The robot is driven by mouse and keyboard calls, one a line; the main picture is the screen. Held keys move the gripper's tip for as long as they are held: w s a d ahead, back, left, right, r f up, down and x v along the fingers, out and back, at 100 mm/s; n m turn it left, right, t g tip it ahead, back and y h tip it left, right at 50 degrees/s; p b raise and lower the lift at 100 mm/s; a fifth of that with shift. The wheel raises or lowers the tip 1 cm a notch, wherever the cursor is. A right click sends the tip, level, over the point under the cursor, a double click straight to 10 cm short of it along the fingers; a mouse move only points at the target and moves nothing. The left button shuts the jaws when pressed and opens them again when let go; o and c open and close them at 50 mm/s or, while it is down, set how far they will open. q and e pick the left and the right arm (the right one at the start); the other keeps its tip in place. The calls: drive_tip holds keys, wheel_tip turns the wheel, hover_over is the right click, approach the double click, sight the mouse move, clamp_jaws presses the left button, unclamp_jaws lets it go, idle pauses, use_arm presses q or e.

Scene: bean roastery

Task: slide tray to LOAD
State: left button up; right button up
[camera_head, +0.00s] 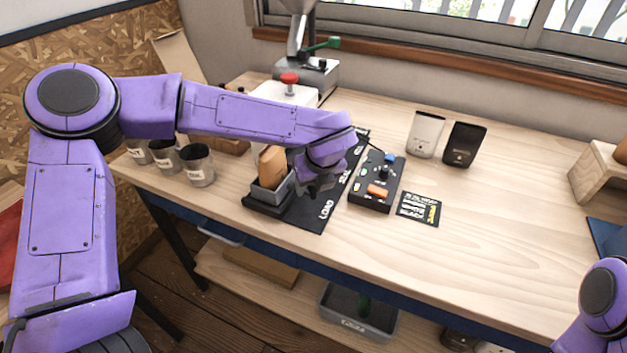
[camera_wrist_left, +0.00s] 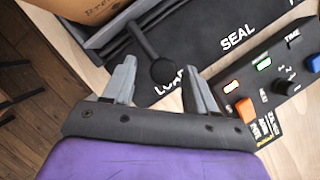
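The grey tray (camera_head: 268,194) stands at the left end of the black mat (camera_head: 312,216), near the table's front edge, with a tan bag (camera_head: 271,166) upright in it. In the left wrist view the tray's grey wall (camera_wrist_left: 116,24) shows at the top, with a dark handle ending in a round knob (camera_wrist_left: 163,71). The LOAD lettering (camera_head: 326,210) is on the mat near the front edge, partly covered by the knob in the wrist view. My left gripper (camera_head: 313,190) is open beside the tray; its fingertips (camera_wrist_left: 160,70) are on either side of the knob, with gaps. My right gripper is out of view.
A black control box (camera_head: 377,183) with coloured buttons and a card (camera_head: 418,208) stand right of the mat. Metal cups (camera_head: 197,165) stand at left. A sealing machine (camera_head: 290,92) and two pouches (camera_head: 425,134) are behind. The table's right middle is clear.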

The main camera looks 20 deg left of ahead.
use_arm(q)
drive_tip(key=shift+s+r, duration=0.1)
drive_tip(key=shift+d+r, duration=0.1)
drive_tip(key=shift+r, duration=0.25)
drive_tip(key=b+v, duration=0.1)
drive_tip(key=v, duration=0.8)
drive_tip(key=shift+s+r, duration=0.25)
drive_tip(key=shift+r, duration=0.1)
drive_tip(key=shift+d, duration=0.15)
